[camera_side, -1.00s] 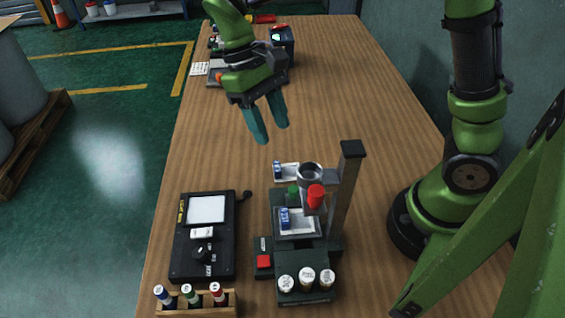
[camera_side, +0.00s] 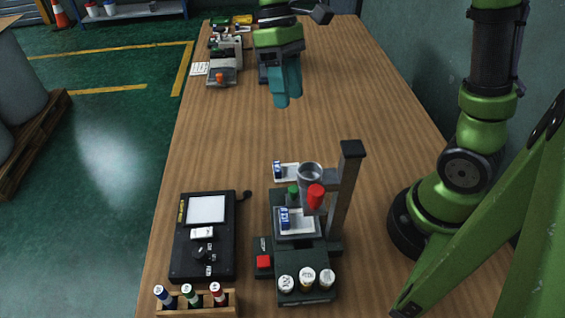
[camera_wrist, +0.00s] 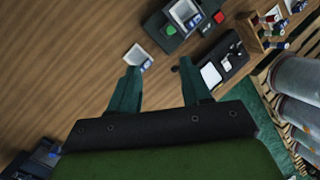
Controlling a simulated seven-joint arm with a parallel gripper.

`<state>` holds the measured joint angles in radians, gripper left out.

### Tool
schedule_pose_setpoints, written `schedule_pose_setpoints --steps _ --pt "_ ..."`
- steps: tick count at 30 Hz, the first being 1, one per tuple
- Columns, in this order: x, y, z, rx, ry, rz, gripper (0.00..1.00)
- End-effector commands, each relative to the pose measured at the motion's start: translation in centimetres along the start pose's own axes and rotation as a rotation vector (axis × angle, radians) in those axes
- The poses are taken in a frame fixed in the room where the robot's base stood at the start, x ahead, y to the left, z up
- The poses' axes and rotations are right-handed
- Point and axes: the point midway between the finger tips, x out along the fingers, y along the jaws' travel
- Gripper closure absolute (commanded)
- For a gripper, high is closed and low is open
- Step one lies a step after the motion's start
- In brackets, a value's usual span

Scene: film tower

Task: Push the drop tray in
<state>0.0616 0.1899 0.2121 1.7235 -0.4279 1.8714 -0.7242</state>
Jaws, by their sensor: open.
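The dark tower device (camera_side: 342,195) stands on the near part of the bench, with a grey ring-shaped cup and a red knob (camera_side: 316,197) on its arm. A pale tray (camera_side: 306,232) lies on its base under the arm, with a blue-and-white item in it. A second small white tray (camera_side: 292,179) with a similar item lies just behind the base; it also shows in the wrist view (camera_wrist: 133,56). I cannot tell which is the drop tray. My gripper (camera_side: 288,102) is open and empty, above the bench behind the tower, touching nothing. Its two teal fingers also show in the wrist view (camera_wrist: 159,66).
A black panel (camera_side: 222,262) with a white screen stands left of the tower. A wooden rack (camera_side: 200,305) of several vials is at the front. Several white-capped jars (camera_side: 307,277) stand on the tower's front. Other equipment (camera_side: 222,70) fills the far left; mid-bench is clear.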

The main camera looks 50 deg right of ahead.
Motion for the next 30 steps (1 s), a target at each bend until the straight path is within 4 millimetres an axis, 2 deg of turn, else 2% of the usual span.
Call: schedule_pose_setpoints --steps 9,18,21,24,30 --pt "0.6 1.1 1.9 -0.848 0.126 -0.043 0.52" --pt "1.9 0.3 2.3 -1.659 0.211 0.018 0.52" --pt "2.1 0.1 2.2 -1.834 0.225 0.038 0.52" --pt "2.1 0.1 2.0 -1.938 0.229 0.058 0.52" --pt "3.2 0.0 1.9 -1.988 0.228 0.061 0.52"
